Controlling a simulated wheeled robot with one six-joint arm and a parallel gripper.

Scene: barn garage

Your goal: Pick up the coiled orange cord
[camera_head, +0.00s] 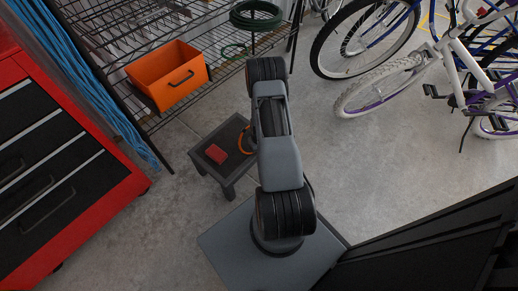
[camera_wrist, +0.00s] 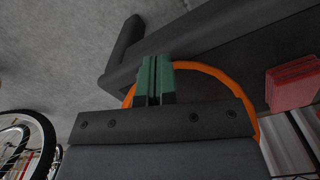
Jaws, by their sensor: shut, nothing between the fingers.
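The coiled orange cord (camera_head: 243,140) lies on a small dark stool (camera_head: 226,131), near its right edge, partly hidden by my arm in the head view. In the wrist view the cord (camera_wrist: 218,72) shows as a wide orange ring, partly hidden behind my gripper. My gripper (camera_wrist: 155,62) has green fingers close together, with nothing between them. The fingers overlap the ring in the wrist view; I cannot tell whether they touch it. The gripper is hidden in the head view.
A red block (camera_head: 215,153) lies on the stool beside the cord; it also shows in the wrist view (camera_wrist: 292,84). A wire shelf with an orange bin (camera_head: 168,77) stands behind. A red tool chest (camera_head: 68,170) is left, bicycles (camera_head: 400,75) are right.

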